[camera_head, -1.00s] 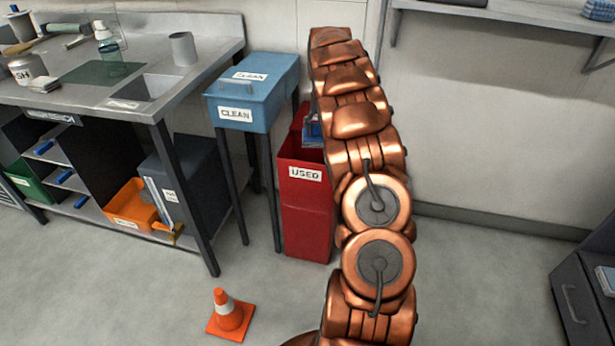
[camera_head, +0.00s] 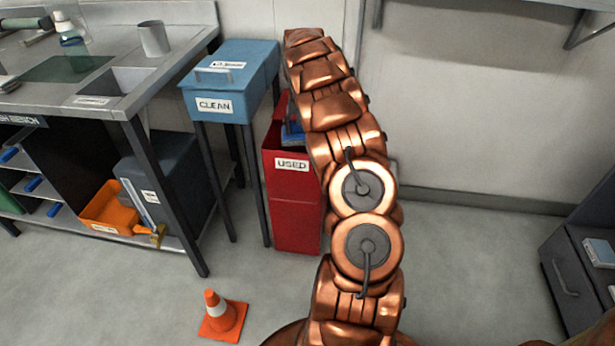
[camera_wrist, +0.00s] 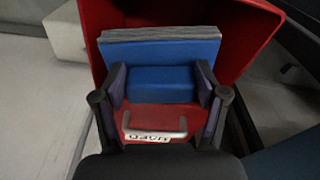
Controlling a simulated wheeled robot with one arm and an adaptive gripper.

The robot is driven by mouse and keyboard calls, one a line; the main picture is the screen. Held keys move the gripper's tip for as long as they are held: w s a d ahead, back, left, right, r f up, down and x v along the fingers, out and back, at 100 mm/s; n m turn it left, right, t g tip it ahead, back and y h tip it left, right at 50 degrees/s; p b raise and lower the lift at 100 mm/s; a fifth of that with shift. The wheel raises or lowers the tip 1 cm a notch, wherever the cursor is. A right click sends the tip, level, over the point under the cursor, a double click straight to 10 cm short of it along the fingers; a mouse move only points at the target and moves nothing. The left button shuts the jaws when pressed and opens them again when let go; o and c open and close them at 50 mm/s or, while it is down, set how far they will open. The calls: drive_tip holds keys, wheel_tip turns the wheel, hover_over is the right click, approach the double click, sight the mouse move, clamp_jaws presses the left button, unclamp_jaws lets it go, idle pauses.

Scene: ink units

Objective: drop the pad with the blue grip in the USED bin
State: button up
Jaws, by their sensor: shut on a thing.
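The red USED bin (camera_head: 295,215) stands on the floor right of the blue CLEAN box, its open top partly behind my arm. In the wrist view, my gripper (camera_wrist: 160,84) is shut on the blue grip of a pad (camera_wrist: 160,52), with one finger at each end of the grip. The pad has a grey layer along its far edge. The bin's red walls (camera_wrist: 250,35) rise behind and beside the pad, so it is at the bin's mouth. In the head view, a bit of the blue pad (camera_head: 291,134) shows there; my arm hides the gripper.
The blue CLEAN box (camera_head: 262,65) on dark legs stands close left of the bin. A grey bench (camera_head: 95,55) is further left. An orange cone (camera_head: 223,316) stands on the floor in front. A dark drawer unit (camera_head: 580,270) is at the right. Floor between is clear.

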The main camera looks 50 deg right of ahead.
drive_tip(key=shift+f, duration=0.1)
drive_tip(key=o, duration=1.1)
drive_tip(key=r, duration=0.8)
drive_tip(key=s+a+r, duration=0.1)
drive_tip(key=r, duration=0.3)
drive_tip(key=shift+s, duration=0.1)
